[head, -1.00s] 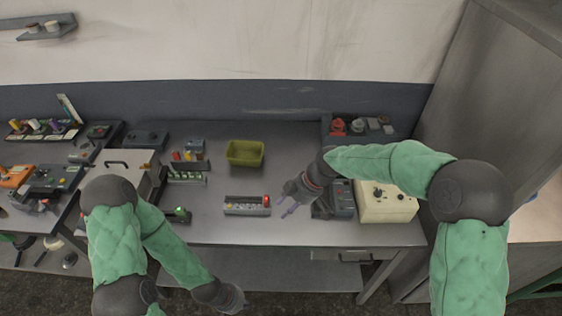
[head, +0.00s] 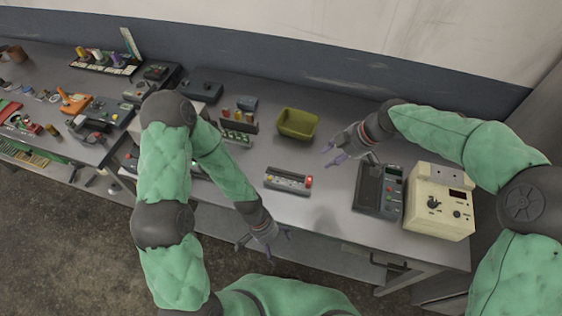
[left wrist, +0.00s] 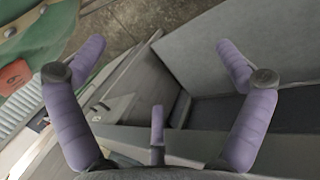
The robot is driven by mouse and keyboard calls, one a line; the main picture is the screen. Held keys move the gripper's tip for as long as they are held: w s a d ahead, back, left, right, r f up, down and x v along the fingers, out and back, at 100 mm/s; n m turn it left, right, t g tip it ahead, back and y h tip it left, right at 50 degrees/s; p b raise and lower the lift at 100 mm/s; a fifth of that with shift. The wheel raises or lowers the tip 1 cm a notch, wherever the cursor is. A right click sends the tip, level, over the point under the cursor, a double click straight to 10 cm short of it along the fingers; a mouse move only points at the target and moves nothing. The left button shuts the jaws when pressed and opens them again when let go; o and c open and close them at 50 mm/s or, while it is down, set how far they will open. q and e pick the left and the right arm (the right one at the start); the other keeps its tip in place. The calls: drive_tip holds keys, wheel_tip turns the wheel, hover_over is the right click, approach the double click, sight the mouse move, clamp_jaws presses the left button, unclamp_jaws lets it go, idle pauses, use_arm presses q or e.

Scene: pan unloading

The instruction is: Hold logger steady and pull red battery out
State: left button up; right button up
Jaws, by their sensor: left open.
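The logger (head: 284,184), a small grey tray-like device, lies on the bench near its front edge. The red battery (head: 309,181) sits at its right end. My left gripper (head: 264,243) is open and empty, in front of and below the logger, by the bench's front edge. In the left wrist view its purple fingers (left wrist: 157,62) are spread wide with nothing between them. My right gripper (head: 331,156) hangs above and right of the logger, apart from the red battery. Its purple fingers look parted and empty.
A yellow-green bin (head: 297,124) stands behind the logger. A rack (head: 237,132) with small parts stands at its back left. A dark meter (head: 378,190) and a cream instrument box (head: 440,203) stand to the right. The bench around the logger is clear.

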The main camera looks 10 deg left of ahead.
use_arm(q)
drive_tip(key=w+r+m+g, duration=0.15)
drive_tip(key=w+r, duration=0.25)
drive_tip(key=r, duration=0.4)
wheel_tip(320, 180, up, 5)
drive_tip(key=m+t+y, duration=0.2)
drive_tip(key=m+y, duration=0.1)
drive_tip(key=m, duration=0.6)
hover_over(279, 180)
drive_tip(key=s+d, duration=0.1)
drive_tip(key=s, duration=0.5)
drive_tip(key=shift+s+d+r, duration=0.15)
drive_tip(key=w+a+r+m+t+y, duration=0.1)
drive_tip(key=w+r+m+t, duration=0.1)
drive_tip(key=w+r+m, duration=0.3)
drive_tip(key=f, duration=0.3)
drive_tip(key=w+f, duration=0.1)
drive_tip(key=f, duration=0.7)
drive_tip(key=shift+w+a+f, duration=0.1)
drive_tip(key=shift+w+f, duration=0.05)
drive_tip(key=shift+w, duration=0.05)
